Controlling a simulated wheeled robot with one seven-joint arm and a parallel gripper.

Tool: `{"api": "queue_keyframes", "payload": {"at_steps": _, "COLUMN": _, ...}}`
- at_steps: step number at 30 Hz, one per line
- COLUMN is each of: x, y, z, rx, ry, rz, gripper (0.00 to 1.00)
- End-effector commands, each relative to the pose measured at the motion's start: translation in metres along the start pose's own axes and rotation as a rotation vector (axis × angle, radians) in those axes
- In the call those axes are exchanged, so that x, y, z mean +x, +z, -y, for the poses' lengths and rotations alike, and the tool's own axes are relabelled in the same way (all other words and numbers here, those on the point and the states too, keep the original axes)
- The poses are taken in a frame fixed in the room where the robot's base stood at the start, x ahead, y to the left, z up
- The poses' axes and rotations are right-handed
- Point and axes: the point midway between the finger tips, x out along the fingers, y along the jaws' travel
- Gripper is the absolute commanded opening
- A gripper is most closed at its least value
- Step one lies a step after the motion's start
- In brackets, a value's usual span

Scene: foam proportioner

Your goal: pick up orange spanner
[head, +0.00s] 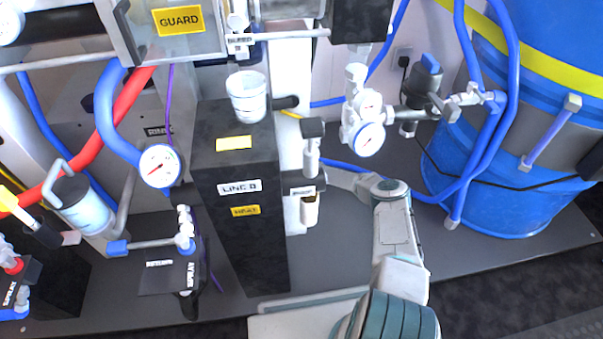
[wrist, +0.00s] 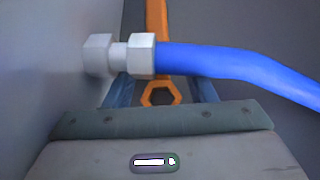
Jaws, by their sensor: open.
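The orange spanner (wrist: 157,18) shows in the wrist view, its shaft running up the picture and its ring end (wrist: 160,95) close to my gripper. My gripper (wrist: 162,88) is open, with one dark blue finger on each side of the spanner's ring end. Nothing shows that the fingers touch the spanner. A blue hose with a grey hex fitting crosses in front and hides part of the spanner and fingers. In the head view my arm reaches in behind the equipment; my gripper is hidden there and I cannot make out the spanner.
The blue hose (wrist: 225,65) and its fitting (wrist: 118,55) lie across the wrist view. In the head view a black box marked LINE B (head: 225,215), a gauge (head: 368,138), a small bottle (head: 310,210) and a large blue drum (head: 480,190) crowd the arm.

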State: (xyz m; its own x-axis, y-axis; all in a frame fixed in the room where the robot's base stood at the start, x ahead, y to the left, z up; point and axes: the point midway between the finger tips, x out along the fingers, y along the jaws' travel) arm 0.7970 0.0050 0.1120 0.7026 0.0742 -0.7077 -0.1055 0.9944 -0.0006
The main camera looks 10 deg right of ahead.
Motion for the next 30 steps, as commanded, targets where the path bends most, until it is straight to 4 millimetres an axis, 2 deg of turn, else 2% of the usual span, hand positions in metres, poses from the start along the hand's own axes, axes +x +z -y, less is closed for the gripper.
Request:
{"api": "queue_keyframes", "payload": {"at_steps": 7, "x": 0.0007, "y": 0.001, "z": 0.0001, "rx": 0.001, "ry": 0.0, "rz": 0.0, "gripper": 0.51}}
{"api": "queue_keyframes", "payload": {"at_steps": 8, "x": 0.0006, "y": 0.001, "z": 0.0, "rx": 0.001, "ry": 0.0, "rz": 0.0, "gripper": 0.45}}
{"api": "queue_keyframes", "payload": {"at_steps": 12, "x": 0.0006, "y": 0.0009, "z": 0.0, "rx": 0.0, "ry": 0.0, "rz": 0.0, "gripper": 0.06}}
{"api": "queue_keyframes", "payload": {"at_steps": 13, "x": 0.0006, "y": 0.0008, "z": 0.0001, "rx": 0.0, "ry": 0.0, "rz": 0.0, "gripper": 0.0}}
{"api": "queue_keyframes", "payload": {"at_steps": 25, "x": -0.0001, "y": 0.0005, "z": -0.0002, "rx": 0.0, "ry": 0.0, "rz": -0.001, "gripper": 0.0}}
{"api": "queue_keyframes", "payload": {"at_steps": 30, "x": -0.0074, "y": 0.0084, "z": -0.0004, "rx": -0.001, "ry": 0.001, "rz": 0.0, "gripper": 0.0}}
